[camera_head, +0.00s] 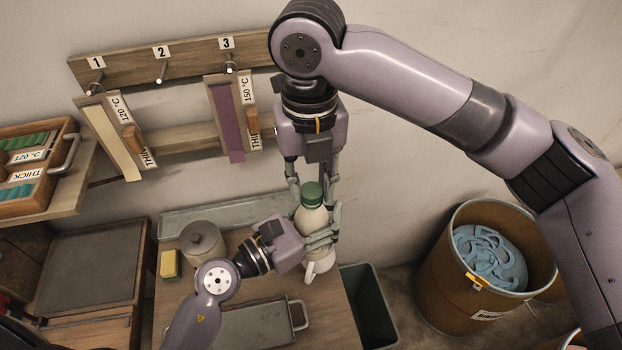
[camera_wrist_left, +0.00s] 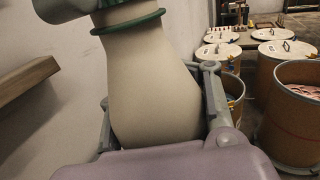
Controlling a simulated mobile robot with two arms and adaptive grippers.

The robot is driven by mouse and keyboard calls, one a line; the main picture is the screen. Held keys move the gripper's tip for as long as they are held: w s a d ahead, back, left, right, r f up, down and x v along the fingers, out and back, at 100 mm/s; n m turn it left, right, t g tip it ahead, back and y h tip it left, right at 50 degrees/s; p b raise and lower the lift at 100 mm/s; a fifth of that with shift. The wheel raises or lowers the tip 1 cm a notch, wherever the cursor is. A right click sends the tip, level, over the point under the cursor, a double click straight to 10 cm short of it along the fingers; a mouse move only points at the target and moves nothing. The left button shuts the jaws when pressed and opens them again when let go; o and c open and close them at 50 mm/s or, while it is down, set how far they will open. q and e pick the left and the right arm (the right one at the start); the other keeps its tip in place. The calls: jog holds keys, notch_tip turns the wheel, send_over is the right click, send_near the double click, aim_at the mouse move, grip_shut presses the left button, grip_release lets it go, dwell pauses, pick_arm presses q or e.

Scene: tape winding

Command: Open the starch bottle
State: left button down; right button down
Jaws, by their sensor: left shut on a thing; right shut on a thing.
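The starch bottle (camera_head: 311,218) is pale cream with a green cap (camera_head: 312,194), upright above the right part of the small table. My left gripper (camera_head: 322,234) comes in from the lower left and is shut around the bottle's body. In the left wrist view the bottle's body (camera_wrist_left: 155,90) fills the space between the fingers, with a green ring at its neck. My right gripper (camera_head: 314,188) points down from above, its fingers shut on the green cap. The cap's threads are hidden, and I cannot tell whether it is loose.
A white jug (camera_head: 319,263) stands just below the bottle. A lidded grey pot (camera_head: 203,241), a yellow sponge (camera_head: 170,264) and a metal tray (camera_head: 250,325) share the table. A dark bin (camera_head: 371,310) and a drum (camera_head: 446,275) stand to the right.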

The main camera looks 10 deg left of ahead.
aim_at(319, 206)
jog(key=shift+w+r, duration=0.1)
jog(key=shift+r, duration=0.15)
jog(key=shift+r, duration=0.85)
